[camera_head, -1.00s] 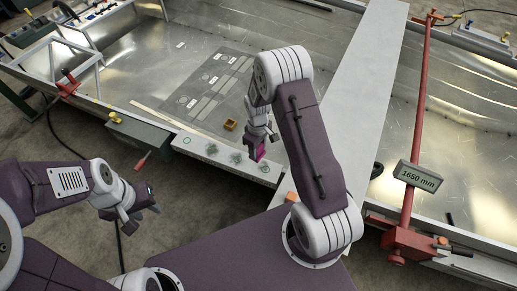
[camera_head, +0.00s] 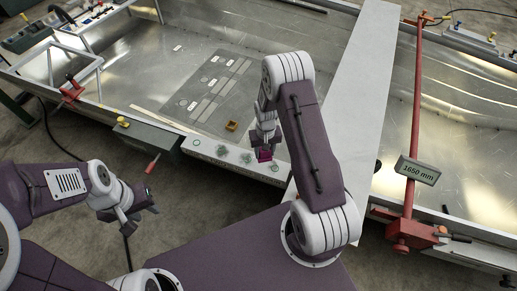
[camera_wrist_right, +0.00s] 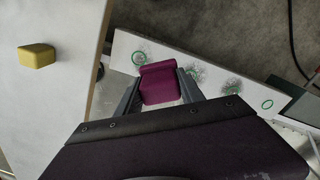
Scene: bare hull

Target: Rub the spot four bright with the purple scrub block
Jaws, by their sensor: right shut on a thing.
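The purple scrub block (camera_head: 264,154) is held in my right gripper (camera_head: 266,142), which is shut on it. It is over the right end of a pale strip (camera_head: 208,152) marked with several spots. In the right wrist view the block (camera_wrist_right: 159,84) sits between the fingers, beside a green-ringed spot (camera_wrist_right: 139,57) it partly covers. Two greyer, scuffed spots (camera_wrist_right: 195,72) and (camera_wrist_right: 233,87) and a clean green ring (camera_wrist_right: 267,104) lie further along. I see no readable spot numbers. Whether the block touches the strip I cannot tell. My left gripper (camera_head: 140,207) is empty and open, away from the strip.
A grey plank (camera_head: 352,85) lies across the hull right of my right arm. A yellow block (camera_wrist_right: 37,55) sits on a pale surface in the wrist view. A small ochre box (camera_head: 231,126) is inside the hull.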

